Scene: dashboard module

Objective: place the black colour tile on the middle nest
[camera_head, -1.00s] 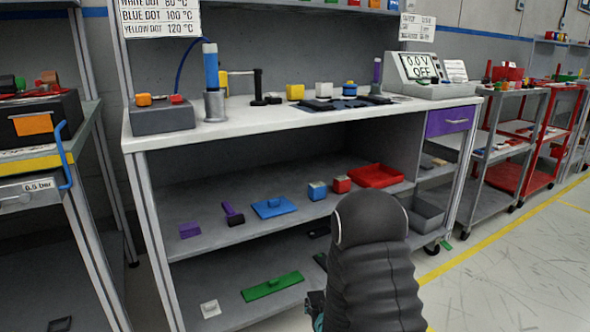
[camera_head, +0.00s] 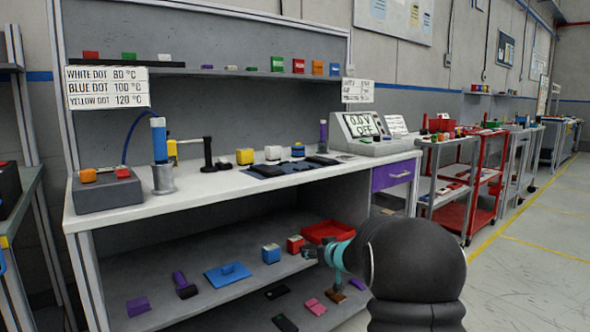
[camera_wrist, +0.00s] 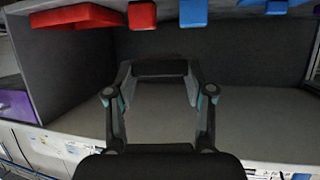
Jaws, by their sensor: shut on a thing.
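My gripper (camera_head: 318,253) is at the front of the bench's middle shelf, close to the red block, with teal joints showing. In the wrist view my gripper (camera_wrist: 158,76) has a dark, flat bar-like piece between its fingertips, which looks like the black colour tile (camera_wrist: 160,67). It is seen edge-on, so its full face is hidden. Dark flat plates (camera_head: 268,170) lie in a row on the white bench top, above and left of my gripper. The middle nest looks to be among them, but I cannot tell exactly which part it is.
A red tray (camera_head: 327,232), red block (camera_head: 295,244) and blue block (camera_head: 271,254) stand on the shelf near my gripper. The bench top's front edge (camera_head: 240,190) lies above it. Yellow (camera_head: 245,156) and white (camera_head: 273,153) blocks stand behind the plates.

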